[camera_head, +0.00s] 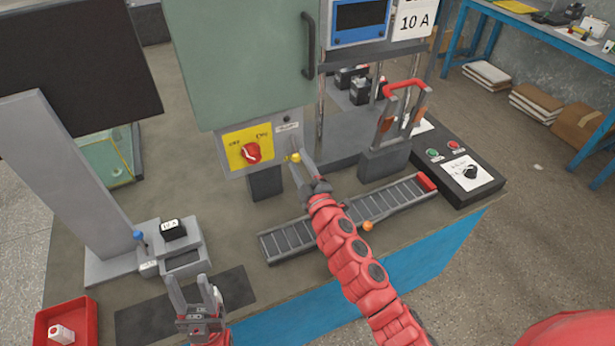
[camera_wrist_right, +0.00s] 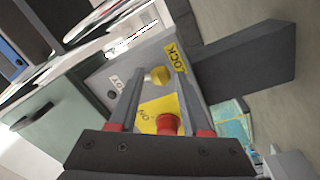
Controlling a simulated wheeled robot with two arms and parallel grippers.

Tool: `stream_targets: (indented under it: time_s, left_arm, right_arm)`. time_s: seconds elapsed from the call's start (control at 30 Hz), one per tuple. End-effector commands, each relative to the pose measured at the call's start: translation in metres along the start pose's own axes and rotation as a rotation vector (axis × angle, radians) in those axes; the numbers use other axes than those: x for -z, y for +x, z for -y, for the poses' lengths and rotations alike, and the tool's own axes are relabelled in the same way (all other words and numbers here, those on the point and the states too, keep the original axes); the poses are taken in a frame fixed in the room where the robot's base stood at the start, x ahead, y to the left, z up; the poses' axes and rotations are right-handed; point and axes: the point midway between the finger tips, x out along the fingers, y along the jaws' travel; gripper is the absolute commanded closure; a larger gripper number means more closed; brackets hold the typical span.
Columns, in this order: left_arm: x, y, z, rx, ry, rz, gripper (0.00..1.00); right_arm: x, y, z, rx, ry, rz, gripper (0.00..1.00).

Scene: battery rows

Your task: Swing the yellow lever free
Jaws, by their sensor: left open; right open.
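The yellow lever shows as a small yellow knob (camera_head: 296,157) on the front of the grey panel, right of the red rotary switch (camera_head: 251,152) on its yellow plate. In the right wrist view, the yellow knob (camera_wrist_right: 160,75) stands beside a yellow LOCK label (camera_wrist_right: 175,58). My right gripper (camera_head: 298,168) is open at the panel. Its fingers lie on either side of the knob in the wrist view, and contact cannot be told. My left gripper (camera_head: 194,292) is open and empty, low over the dark mat at the table's front left.
A green cabinet door (camera_head: 240,60) with a dark handle stands above the panel. A slotted rack (camera_head: 290,235) lies below my right arm. A red-handled clamp (camera_head: 404,88) and a button box (camera_head: 458,165) stand to the right. A red tray (camera_head: 62,310) is at front left.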

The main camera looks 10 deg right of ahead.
Motion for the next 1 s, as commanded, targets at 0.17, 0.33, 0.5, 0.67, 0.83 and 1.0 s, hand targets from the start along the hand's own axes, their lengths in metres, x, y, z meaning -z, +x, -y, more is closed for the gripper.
stream_targets:
  time_s: [0.17, 0.33, 0.5, 0.67, 0.83, 1.0]
  left_arm:
    - [-0.001, -0.005, 0.0, 0.0, 0.0, 0.0, 0.53]
    - [-0.002, -0.011, -0.001, 0.0, 0.0, 0.0, 0.53]
    - [-0.003, -0.018, -0.001, 0.0, 0.0, 0.0, 0.53]
    - [-0.004, -0.022, -0.001, 0.0, 0.0, 0.0, 0.53]
    - [-0.004, -0.024, -0.001, 0.0, 0.0, 0.0, 0.53]
    - [-0.004, -0.024, -0.001, 0.0, 0.0, 0.0, 0.53]
  right_arm:
    - [0.0, -0.021, 0.001, -0.001, -0.002, -0.003, 0.52]
    - [-0.003, -0.058, 0.003, 0.002, 0.0, 0.003, 0.52]
    - [-0.002, -0.1, 0.003, 0.002, 0.0, 0.001, 0.52]
    - [-0.002, -0.136, 0.002, 0.002, 0.0, 0.002, 0.52]
    - [-0.001, -0.161, 0.001, 0.001, 0.001, 0.002, 0.52]
    - [0.0, -0.17, 0.001, 0.0, 0.0, 0.002, 0.52]
